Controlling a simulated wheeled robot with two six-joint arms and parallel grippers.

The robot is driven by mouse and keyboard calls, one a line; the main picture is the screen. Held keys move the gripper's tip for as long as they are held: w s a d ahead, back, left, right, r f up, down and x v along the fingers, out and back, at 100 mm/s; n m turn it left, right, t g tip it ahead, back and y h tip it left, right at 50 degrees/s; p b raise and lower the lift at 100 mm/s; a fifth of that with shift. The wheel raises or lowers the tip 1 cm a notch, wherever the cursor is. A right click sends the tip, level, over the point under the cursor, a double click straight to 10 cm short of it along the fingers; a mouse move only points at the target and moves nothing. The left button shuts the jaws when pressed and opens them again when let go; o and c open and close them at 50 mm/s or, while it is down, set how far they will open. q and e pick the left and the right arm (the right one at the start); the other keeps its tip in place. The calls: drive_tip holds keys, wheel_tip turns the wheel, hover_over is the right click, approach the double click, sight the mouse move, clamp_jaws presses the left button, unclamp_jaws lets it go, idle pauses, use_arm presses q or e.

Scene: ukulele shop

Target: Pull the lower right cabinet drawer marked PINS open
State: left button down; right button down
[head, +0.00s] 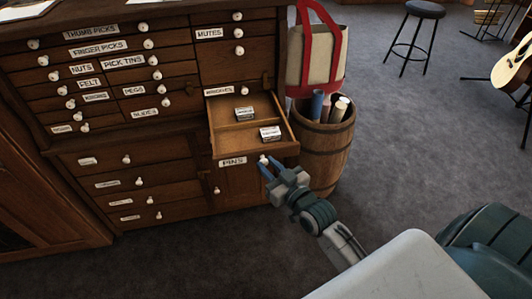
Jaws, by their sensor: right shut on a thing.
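The drawer marked PINS (232,161) is in the right part of the wooden cabinet and stands open, pulled out toward me. Its inside shows, with two small labelled boxes (244,114) (270,133) lying in it. Its white knob (263,158) is at the right of the label on the drawer front. My right gripper (266,166) has blue fingertips at this knob and is shut on it; the fingers partly hide the knob. My left gripper is not in view.
A wooden barrel (322,155) with rolled papers stands close to the right of the open drawer. A red and cream tote bag (318,55) hangs behind it. A stool (420,35) and a guitar (512,65) stand farther right. Grey carpet (400,130) is clear between.

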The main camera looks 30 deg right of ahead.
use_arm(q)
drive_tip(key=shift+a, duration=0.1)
use_arm(e)
drive_tip(key=shift+s+a, duration=0.15)
drive_tip(key=shift+s, duration=0.35)
drive_tip(key=c, duration=1.3)
unclamp_jaws()
drive_tip(key=shift+o, duration=0.2)
drive_tip(key=shift+s, duration=0.45)
use_arm(q)
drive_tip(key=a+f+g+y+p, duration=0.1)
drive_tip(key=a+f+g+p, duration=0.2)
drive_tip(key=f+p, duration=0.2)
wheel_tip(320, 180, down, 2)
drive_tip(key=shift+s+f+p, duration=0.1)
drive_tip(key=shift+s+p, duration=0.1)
drive_tip(key=shift+p, duration=0.1)
use_arm(e)
drive_tip(key=s+d, duration=0.1)
drive_tip(key=s, duration=0.8)
drive_tip(key=shift+s+d, duration=0.15)
drive_tip(key=shift+s, duration=0.25)
